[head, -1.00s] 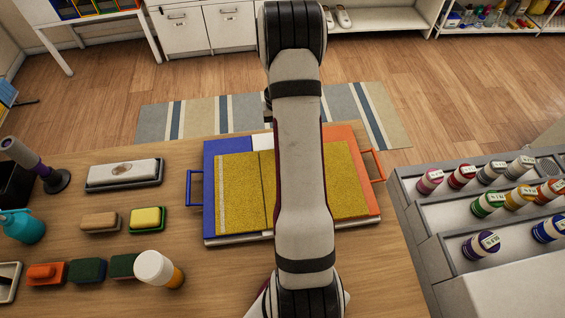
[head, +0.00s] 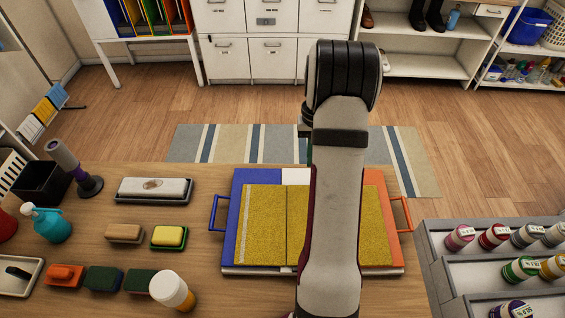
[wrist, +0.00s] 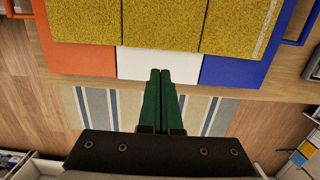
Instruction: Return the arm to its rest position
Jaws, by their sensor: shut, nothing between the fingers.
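In the wrist view my gripper (wrist: 159,75) has its two green fingers together, with nothing between them. In the wrist view the board (wrist: 225,70) is ahead of the fingertips.
Left on the table are a teal bottle (head: 52,226), a white-capped jar (head: 172,290), a stone in a tray (head: 153,189) and several blocks. A grey rack with several capped bottles (head: 460,238) stands at the right. Cabinets (head: 268,50) stand behind open floor.

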